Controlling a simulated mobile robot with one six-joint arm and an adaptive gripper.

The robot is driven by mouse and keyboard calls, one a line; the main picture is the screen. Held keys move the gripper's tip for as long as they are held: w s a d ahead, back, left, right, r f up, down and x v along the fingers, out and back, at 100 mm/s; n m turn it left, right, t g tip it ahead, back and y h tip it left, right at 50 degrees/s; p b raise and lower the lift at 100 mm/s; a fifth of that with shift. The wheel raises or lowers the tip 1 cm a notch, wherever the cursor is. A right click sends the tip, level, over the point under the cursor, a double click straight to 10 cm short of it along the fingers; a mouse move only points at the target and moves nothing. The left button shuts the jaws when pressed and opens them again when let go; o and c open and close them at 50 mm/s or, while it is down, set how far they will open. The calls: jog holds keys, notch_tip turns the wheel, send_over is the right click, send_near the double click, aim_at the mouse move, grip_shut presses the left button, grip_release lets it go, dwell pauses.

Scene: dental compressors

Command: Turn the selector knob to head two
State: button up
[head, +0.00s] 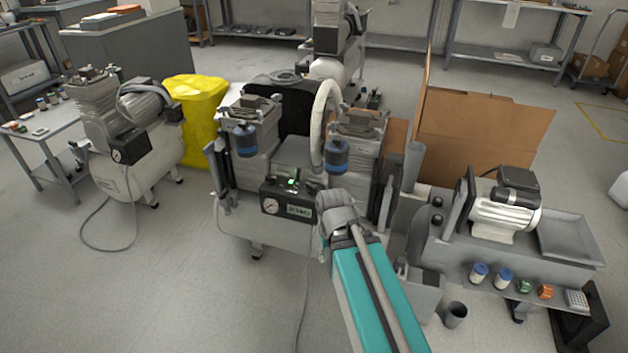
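The two-headed compressor stands in the middle of the head view. A black control box (287,200) sits on its front, with a round white gauge (271,207) at left and a label at right. A small green-lit part (291,181) on top of the box may be the selector knob; it is too small to read its setting. One compressor head (247,125) is at left and another (356,140) at right, each with a blue-banded filter. My teal arm reaches up from below. Its grey end, with my gripper (326,215), is just right of the box. The fingers cannot be made out.
A white hose (325,115) arches between the heads. A second compressor (130,140) and a yellow bag (195,115) stand at left. At right are a cardboard box (480,135), a bench motor unit (505,210) and a grey bin (420,290). The front-left floor is mostly clear.

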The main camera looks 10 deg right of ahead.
notch_tip(320, 180, up, 3)
jog(key=shift+r+p, duration=0.2)
jog(key=shift+p, duration=0.9)
